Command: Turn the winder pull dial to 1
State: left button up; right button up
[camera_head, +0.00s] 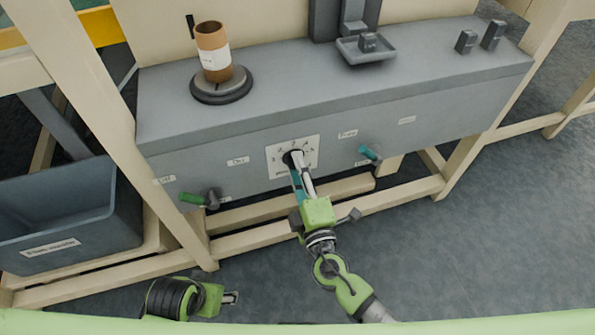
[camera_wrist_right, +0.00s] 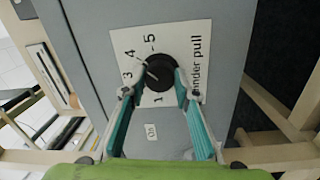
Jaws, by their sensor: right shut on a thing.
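The winder pull dial is a black round knob (camera_wrist_right: 160,70) on a white plate (camera_wrist_right: 199,42) on the front of the grey machine. The plate shows 1, 3, 4 and 5; the 2 is not clear to me. A light mark on the knob seems to face the 3 and 4 side, not the 1. My right gripper (camera_wrist_right: 155,82) is shut on the knob, one teal-padded finger on each side. In the head view the fingers partly cover the plate (camera_head: 310,147). My left gripper (camera_head: 232,298) hangs low at the left, away from the machine; its jaws are too small to read.
A green-handled lever (camera_head: 192,198) is left of the dial and a teal-handled lever (camera_head: 370,153) is right of it. A brown roll (camera_head: 213,50) stands on a round base atop the machine (camera_head: 290,75). A blue-grey bin (camera_head: 122,225) sits at the left.

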pick_arm(q)
notch_tip(320, 180, up, 4)
jog(key=r, duration=0.1)
jog(key=s+f+p, duration=0.2)
jog(key=f, duration=0.8)
jog(key=s+f+g+p, duration=0.1)
jog(key=s+f+p, duration=0.2)
jog(key=f, duration=0.7)
jog(key=shift+a+f, duration=0.25)
jog(key=shift+f, duration=0.15)
pick_arm(e)
jog(key=shift+d+f+n+g+y, duration=0.1)
jog(key=shift+n+g+y, duration=0.3)
jog(key=shift+n, duration=6.2)
jog(key=shift+d+n+g+y, duration=0.1)
jog(key=shift+n+y, duration=0.5)
jog(key=shift+n, duration=6)
jog(key=o, duration=1.1)
